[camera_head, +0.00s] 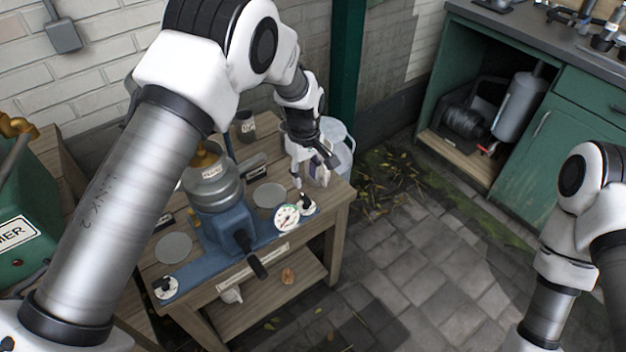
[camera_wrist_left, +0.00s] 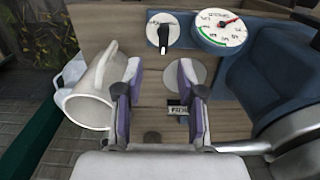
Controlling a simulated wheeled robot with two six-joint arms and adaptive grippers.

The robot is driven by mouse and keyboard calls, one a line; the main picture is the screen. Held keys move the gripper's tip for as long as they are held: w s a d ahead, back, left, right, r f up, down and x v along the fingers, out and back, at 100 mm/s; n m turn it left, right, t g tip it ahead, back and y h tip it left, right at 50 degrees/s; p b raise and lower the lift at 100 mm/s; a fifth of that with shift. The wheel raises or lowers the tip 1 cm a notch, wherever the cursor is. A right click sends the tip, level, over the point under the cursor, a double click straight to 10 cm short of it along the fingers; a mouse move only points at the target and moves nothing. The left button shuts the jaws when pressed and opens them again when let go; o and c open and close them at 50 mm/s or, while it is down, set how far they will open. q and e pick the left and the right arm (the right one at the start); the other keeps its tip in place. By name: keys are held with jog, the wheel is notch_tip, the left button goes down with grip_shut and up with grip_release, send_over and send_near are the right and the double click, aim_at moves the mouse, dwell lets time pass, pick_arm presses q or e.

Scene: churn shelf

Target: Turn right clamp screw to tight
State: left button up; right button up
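The right clamp screw (camera_head: 307,205) is a small black lever on a round white dial plate at the right end of the blue churn base (camera_head: 215,262). In the left wrist view the clamp screw (camera_wrist_left: 162,31) lies beyond the fingertips, its black handle pointing down in the picture. My left gripper (camera_head: 313,167) hovers above the table's right end, near the screw but apart from it. In the wrist view my left gripper (camera_wrist_left: 160,82) is open, with nothing between its pads. My right gripper is outside the view.
A gauge with a red needle (camera_head: 286,217) sits beside the screw. A white jug (camera_wrist_left: 97,92) stands close to the left gripper. The metal churn vessel (camera_head: 212,185) and left clamp screw (camera_head: 166,288) are farther left. A green cabinet (camera_head: 570,130) stands across paved floor.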

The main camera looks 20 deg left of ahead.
aim_at(305, 198)
pick_arm(q)
jog(key=f, duration=0.7)
jog(key=shift+s+f, duration=0.1)
jog(key=shift+s, duration=0.35)
grip_shut()
